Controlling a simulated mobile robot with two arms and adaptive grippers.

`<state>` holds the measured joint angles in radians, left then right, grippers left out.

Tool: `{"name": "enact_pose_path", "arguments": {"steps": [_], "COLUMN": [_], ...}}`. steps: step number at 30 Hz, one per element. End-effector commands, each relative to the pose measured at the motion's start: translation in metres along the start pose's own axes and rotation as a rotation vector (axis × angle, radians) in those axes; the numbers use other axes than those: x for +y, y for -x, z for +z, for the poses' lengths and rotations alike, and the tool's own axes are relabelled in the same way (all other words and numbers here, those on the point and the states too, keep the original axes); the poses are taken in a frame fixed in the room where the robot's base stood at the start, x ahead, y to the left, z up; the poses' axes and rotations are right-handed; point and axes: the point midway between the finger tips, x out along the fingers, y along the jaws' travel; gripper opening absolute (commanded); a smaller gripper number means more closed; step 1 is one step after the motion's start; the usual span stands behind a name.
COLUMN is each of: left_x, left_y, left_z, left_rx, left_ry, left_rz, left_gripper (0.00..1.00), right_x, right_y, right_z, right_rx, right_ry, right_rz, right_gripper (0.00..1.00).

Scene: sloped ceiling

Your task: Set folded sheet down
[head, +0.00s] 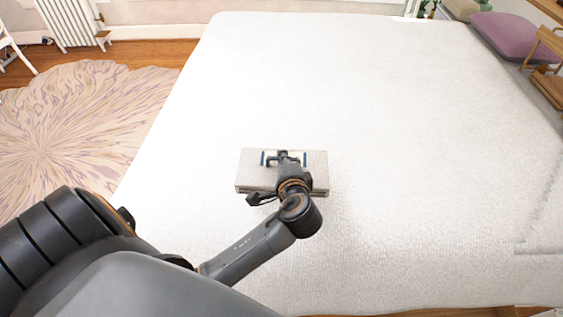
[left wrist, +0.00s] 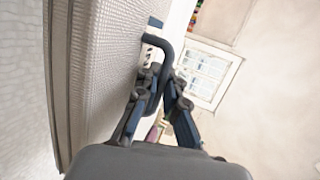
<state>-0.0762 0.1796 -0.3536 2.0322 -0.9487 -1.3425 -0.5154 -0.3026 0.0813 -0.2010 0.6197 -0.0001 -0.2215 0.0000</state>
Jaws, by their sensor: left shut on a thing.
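The folded sheet (head: 254,174) is a pale grey-white flat rectangle over the near middle of the white bed (head: 400,130). The exact grip and whether the sheet's underside touches the bed cannot be told. My right gripper is not in view.
The bed top around the sheet is broad and clear. A purple pillow (head: 508,36) lies at the far right, near wooden furniture (head: 545,55). A patterned rug (head: 75,125) covers the floor at left. A white radiator (head: 70,22) stands behind it.

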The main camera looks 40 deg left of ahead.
Motion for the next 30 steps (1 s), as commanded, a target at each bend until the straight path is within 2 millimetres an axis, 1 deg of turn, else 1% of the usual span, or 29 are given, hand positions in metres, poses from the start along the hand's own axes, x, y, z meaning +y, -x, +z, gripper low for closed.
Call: {"name": "enact_pose_path", "arguments": {"steps": [1, 4, 6, 11, 13, 16, 19, 30], "left_x": [0.008, 0.017, 0.022, 0.028, 0.032, 0.048, 0.057, 0.062], "left_y": [-0.011, -0.028, -0.037, -0.047, -0.054, -0.058, -0.061, -0.063], "left_z": [-0.001, -0.005, -0.007, -0.009, -0.010, -0.011, -0.012, -0.012], "left_rx": [-0.002, -0.001, 0.000, 0.000, 0.000, 0.000, 0.001, 0.001], "left_ry": [-0.006, -0.004, -0.003, -0.002, -0.003, -0.007, -0.005, -0.002], "left_rz": [-0.001, -0.001, 0.000, -0.001, -0.001, 0.002, 0.000, 0.000], "left_gripper": [0.00, 0.00, 0.00, 0.00, 0.00, 0.00, 0.00, 0.00], "right_x": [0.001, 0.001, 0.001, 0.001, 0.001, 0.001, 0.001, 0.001], "right_y": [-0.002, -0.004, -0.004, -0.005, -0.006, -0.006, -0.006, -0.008], "right_z": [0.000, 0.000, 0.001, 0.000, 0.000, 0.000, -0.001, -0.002], "right_rx": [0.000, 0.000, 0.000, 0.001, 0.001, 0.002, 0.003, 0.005], "right_ry": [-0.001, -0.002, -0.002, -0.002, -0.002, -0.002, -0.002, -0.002], "right_rz": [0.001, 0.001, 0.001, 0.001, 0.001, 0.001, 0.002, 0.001], "right_gripper": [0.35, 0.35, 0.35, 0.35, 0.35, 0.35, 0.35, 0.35]}}
